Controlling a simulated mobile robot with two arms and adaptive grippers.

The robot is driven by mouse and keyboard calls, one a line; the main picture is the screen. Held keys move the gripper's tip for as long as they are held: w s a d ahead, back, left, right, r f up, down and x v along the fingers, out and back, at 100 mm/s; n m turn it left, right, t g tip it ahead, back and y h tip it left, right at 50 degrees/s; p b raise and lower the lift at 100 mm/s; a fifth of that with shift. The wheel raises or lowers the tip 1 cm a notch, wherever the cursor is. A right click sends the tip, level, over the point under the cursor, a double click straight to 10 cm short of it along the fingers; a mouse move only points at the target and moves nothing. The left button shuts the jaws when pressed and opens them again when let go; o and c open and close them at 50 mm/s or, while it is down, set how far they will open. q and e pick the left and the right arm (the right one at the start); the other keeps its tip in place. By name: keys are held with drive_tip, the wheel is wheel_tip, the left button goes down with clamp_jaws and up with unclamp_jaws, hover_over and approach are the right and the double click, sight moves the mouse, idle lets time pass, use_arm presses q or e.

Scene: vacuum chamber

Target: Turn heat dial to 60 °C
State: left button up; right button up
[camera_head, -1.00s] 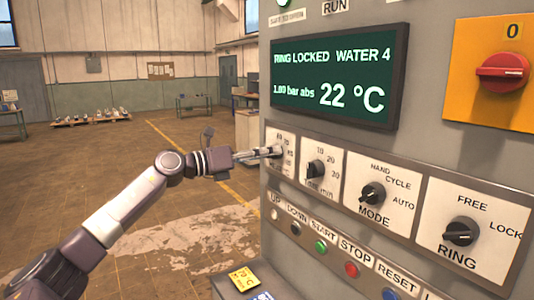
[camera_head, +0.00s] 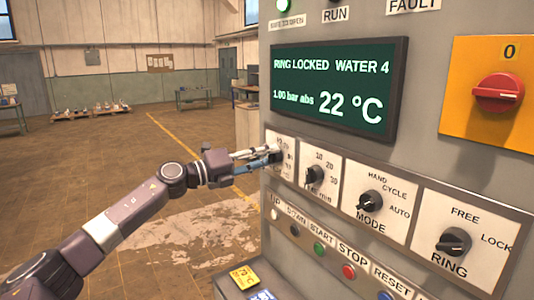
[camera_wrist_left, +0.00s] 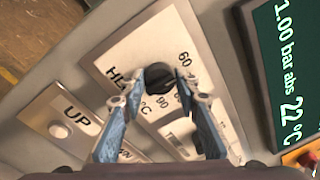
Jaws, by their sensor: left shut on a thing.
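The heat dial's plate (camera_head: 272,140) is at the left end of the dial row in the head view; its knob is mostly hidden by my fingers. In the left wrist view the black heat dial (camera_wrist_left: 160,76) sits on its white plate, with 60 and 90 readable around it. My left gripper (camera_head: 276,155) is at this dial, its fingertips on either side of the knob and shut on it. The dial's pointer setting cannot be read. The display (camera_head: 335,88) reads RING LOCKED, WATER 4, 1.00 bar abs, 22 °C. My right gripper is not in view.
Right of the heat dial are the minutes dial (camera_head: 314,174), the MODE dial (camera_head: 370,201) and the RING dial (camera_head: 454,241). Below is a row of buttons, including green START (camera_head: 319,248) and red STOP (camera_head: 348,271). A red switch (camera_head: 498,93) is upper right.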

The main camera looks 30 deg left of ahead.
sight(271, 157)
use_arm(q)
drive_tip(key=shift+f+n, duration=0.1)
drive_tip(key=shift+n, duration=0.4)
drive_tip(key=o, duration=1.1)
drive_tip(key=shift+a, duration=0.1)
drive_tip(key=shift+v, duration=6.05)
